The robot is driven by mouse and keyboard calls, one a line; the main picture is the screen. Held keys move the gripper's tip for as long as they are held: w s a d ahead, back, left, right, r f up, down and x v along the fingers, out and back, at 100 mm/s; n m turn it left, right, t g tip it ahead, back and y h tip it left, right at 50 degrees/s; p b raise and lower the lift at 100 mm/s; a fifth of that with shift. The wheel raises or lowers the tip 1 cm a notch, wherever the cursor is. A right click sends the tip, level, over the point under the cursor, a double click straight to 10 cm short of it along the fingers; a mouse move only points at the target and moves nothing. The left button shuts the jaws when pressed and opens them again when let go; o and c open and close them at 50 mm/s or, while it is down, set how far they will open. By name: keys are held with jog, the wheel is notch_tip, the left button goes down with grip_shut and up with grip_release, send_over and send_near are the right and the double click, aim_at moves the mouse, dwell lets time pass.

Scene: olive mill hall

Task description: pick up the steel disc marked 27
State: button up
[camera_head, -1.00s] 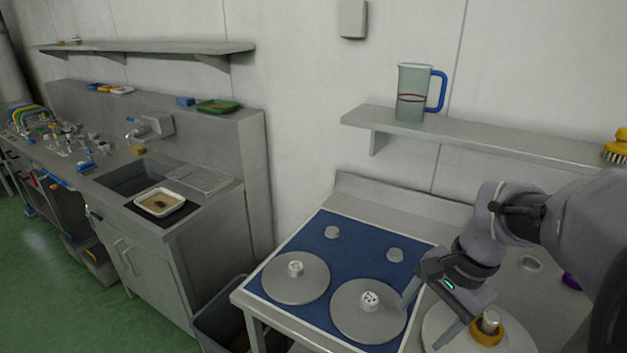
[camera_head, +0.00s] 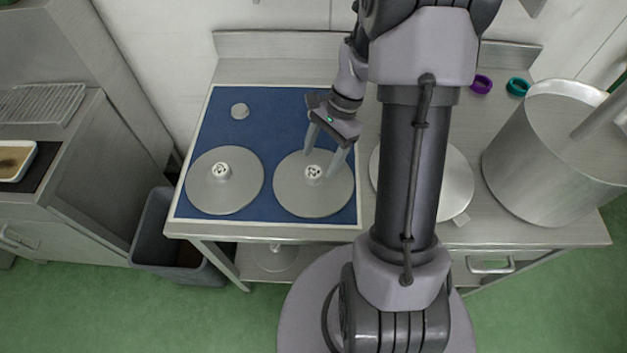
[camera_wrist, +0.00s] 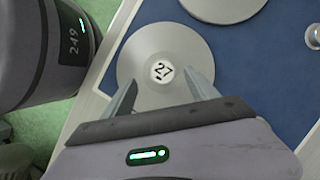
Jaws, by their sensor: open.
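The steel disc marked 27 (camera_head: 298,196) lies flat on the blue mat, the right one of two large discs. Its number shows on its central knob in the wrist view (camera_wrist: 163,72). My gripper (camera_head: 319,164) is open above this disc, its fingers on either side of the knob in the picture. In the wrist view the open fingertips (camera_wrist: 160,88) point down over the disc, with nothing held. I cannot tell whether they touch it. A similar disc (camera_head: 224,197) lies to its left; its mark is too small to read.
A small round disc (camera_head: 240,111) sits farther back on the blue mat (camera_head: 280,112). A pale round plate (camera_head: 458,185) lies right of the mat, partly behind my arm. A big steel pot (camera_head: 540,165) stands farther right. A grey bin (camera_head: 165,240) stands at the table's left front.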

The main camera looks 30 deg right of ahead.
aim_at(314, 171)
jog(key=b+x, duration=0.1)
jog(key=x, duration=0.1)
jog(key=b+x, duration=0.1)
jog(key=x, duration=0.1)
jog(key=shift+w+f, duration=0.2)
jog(key=shift+f, duration=0.15)
jog(key=shift+r, duration=0.15)
jog(key=shift+c, duration=0.2)
grip_shut()
jog(key=shift+r, duration=0.15)
